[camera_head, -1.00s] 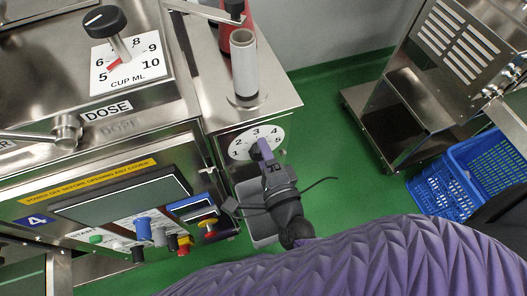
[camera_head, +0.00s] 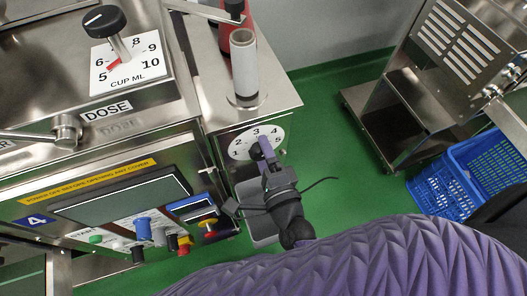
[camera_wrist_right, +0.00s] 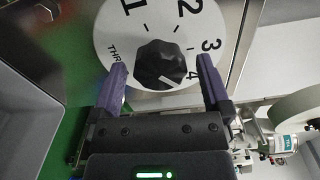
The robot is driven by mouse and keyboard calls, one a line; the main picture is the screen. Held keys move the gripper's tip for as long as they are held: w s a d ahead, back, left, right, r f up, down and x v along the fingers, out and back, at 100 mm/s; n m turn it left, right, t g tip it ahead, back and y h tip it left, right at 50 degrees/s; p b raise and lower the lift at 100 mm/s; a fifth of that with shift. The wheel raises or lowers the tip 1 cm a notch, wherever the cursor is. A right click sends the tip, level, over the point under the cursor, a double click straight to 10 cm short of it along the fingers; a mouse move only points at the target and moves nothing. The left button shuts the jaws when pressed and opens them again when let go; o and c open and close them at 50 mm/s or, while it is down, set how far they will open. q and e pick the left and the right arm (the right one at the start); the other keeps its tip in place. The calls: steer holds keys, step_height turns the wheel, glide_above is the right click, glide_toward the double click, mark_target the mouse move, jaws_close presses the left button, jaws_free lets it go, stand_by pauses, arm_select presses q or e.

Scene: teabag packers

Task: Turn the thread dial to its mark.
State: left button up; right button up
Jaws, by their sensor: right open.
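The thread dial (camera_head: 241,146) is a white disc with black numbers on the front of the steel cabinet, below the white spool. Its black faceted knob (camera_wrist_right: 161,62) carries a short white line on its lower side in the right wrist view, slanting toward the lower right, a little past the 4. My right gripper (camera_head: 262,144) is at the dial. In the right wrist view my right gripper (camera_wrist_right: 162,64) is open, one finger on each side of the knob, with visible gaps. Part of the dial is hidden behind the fingers. My left gripper is not in view.
A white spool (camera_head: 244,65) stands above the dial. A dose dial (camera_head: 125,65) and a button panel (camera_head: 150,230) are at left. A grey bin (camera_head: 262,232) sits below the gripper.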

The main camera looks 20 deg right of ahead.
steer(key=s, duration=0.9)
steer(key=shift+s+d, duration=0.15)
steer(key=shift+s, duration=0.25)
